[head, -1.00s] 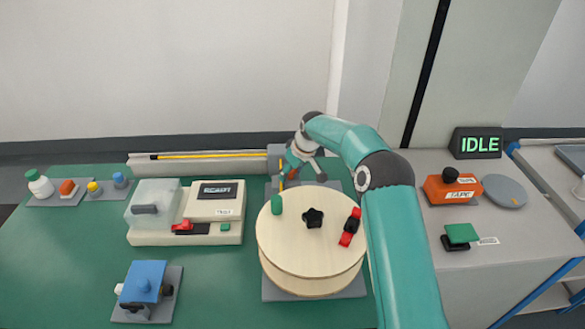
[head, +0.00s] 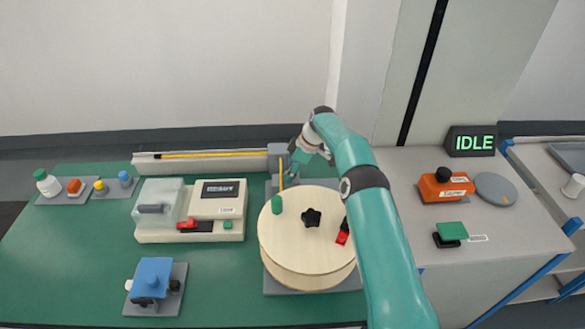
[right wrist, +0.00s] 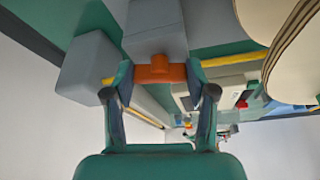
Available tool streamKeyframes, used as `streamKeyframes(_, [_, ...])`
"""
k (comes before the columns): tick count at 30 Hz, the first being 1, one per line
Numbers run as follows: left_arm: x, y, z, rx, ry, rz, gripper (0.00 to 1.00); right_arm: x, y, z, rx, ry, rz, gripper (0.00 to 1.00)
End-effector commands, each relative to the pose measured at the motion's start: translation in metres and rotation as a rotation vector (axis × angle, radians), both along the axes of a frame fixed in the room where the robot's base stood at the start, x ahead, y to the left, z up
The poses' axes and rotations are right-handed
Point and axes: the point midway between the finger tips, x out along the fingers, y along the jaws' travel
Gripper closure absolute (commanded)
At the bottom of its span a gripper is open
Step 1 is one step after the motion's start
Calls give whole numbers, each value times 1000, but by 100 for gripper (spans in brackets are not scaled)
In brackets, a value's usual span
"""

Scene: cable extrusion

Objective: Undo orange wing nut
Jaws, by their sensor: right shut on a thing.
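The orange wing nut (right wrist: 160,71) shows in the right wrist view against a grey block (right wrist: 155,30). My right gripper (right wrist: 160,74) has a finger on each side of it and is shut on it. In the head view my right gripper (head: 294,165) is at the grey block behind the round wooden reel; the wing nut is mostly hidden there by the gripper. My left gripper is not in view.
The wooden reel (head: 300,255) with a black star knob (head: 311,217) stands just in front of my right gripper. A grey rail with a yellow cable (head: 210,155) runs left from the block. A white machine (head: 218,205) stands left of the reel.

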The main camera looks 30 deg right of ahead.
Motion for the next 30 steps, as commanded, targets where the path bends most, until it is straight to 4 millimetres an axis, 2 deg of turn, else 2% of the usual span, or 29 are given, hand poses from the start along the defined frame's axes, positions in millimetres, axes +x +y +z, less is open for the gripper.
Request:
streamKeyframes(12, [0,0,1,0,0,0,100,-2,1,-3,1,9,12,79])
streamKeyframes(13, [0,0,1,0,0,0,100,-2,1,-3,2,10,12,42])
streamKeyframes(17, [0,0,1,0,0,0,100,-2,1,-2,1,8,10,21])
streamKeyframes(30, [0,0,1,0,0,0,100,-2,-1,5,-1,2,8,19])
